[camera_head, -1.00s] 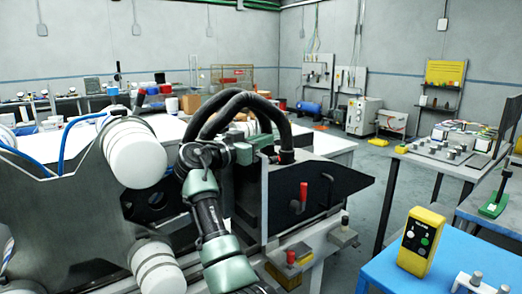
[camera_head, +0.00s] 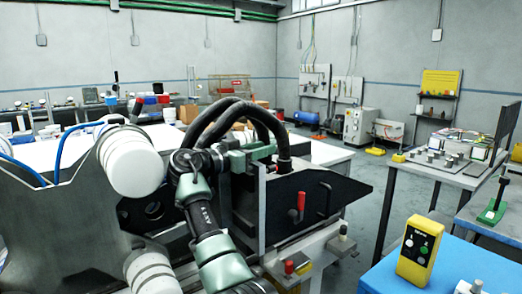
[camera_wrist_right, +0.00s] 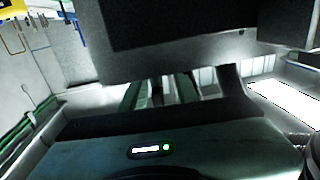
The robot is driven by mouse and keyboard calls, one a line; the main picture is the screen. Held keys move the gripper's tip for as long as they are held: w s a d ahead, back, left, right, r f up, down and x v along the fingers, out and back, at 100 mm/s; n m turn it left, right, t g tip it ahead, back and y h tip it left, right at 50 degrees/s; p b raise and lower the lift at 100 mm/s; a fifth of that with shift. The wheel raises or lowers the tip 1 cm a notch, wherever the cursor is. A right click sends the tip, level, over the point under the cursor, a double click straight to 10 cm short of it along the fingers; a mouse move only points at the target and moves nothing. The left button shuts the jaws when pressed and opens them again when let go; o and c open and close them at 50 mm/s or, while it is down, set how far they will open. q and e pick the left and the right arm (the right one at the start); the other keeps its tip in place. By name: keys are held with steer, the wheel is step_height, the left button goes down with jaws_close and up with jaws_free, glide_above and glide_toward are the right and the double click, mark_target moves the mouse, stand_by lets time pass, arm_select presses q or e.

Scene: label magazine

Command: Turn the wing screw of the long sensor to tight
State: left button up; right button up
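I cannot pick out the long sensor or its wing screw for certain. My right arm reaches up in front of a grey machine housing (camera_head: 282,210) with black side plates. My right gripper (camera_head: 268,150) is at the top of that housing, beside thick black hoses, and its fingertips are not clear there. In the right wrist view two greenish fingers (camera_wrist_right: 160,93) appear below a dark slab, partly hidden; I cannot see anything held between them. My left gripper is not in view.
A red-handled lever (camera_head: 300,197) and a red knob (camera_head: 289,267) are at the machine's front. A yellow control box (camera_head: 418,248) stands on a blue table (camera_head: 465,262) at the right. Grey floor (camera_head: 352,200) is open between the machine and right-hand benches.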

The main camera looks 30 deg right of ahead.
step_height(320, 180, up, 20)
steer(key=p, duration=0.1)
steer(key=shift+p, duration=0.4)
